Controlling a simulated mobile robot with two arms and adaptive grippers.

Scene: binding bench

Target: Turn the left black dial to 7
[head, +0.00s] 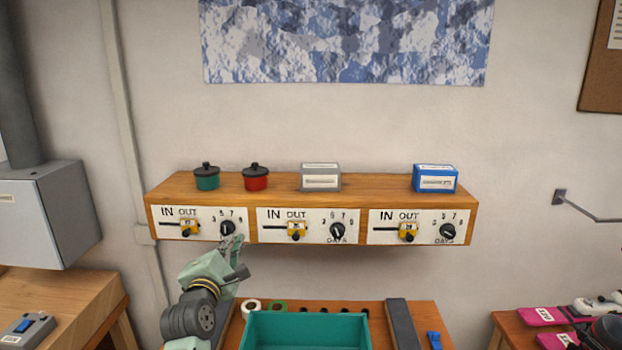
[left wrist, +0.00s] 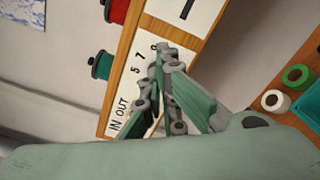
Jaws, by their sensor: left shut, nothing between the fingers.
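The left black dial (head: 227,228) sits on the leftmost white panel (head: 168,225) of the wooden shelf, with numbers including 5 and 7 around it. My left gripper (head: 236,242) is at the dial's lower right, its fingertips close to it; I cannot tell whether they touch. In the left wrist view the left gripper (left wrist: 168,62) is shut, with nothing seen between the fingers. It covers the dial there, while the numbers 5 and 7 show beside the fingertips. The dial's exact pointer reading is too small to tell. My right gripper is not in view.
Two more panels with black dials (head: 337,230) (head: 447,231) and yellow sliders continue to the right. Green (head: 207,180) and red (head: 256,180) pots and two boxes (head: 321,181) stand on the shelf (head: 380,187). A teal bin (head: 305,318) is below.

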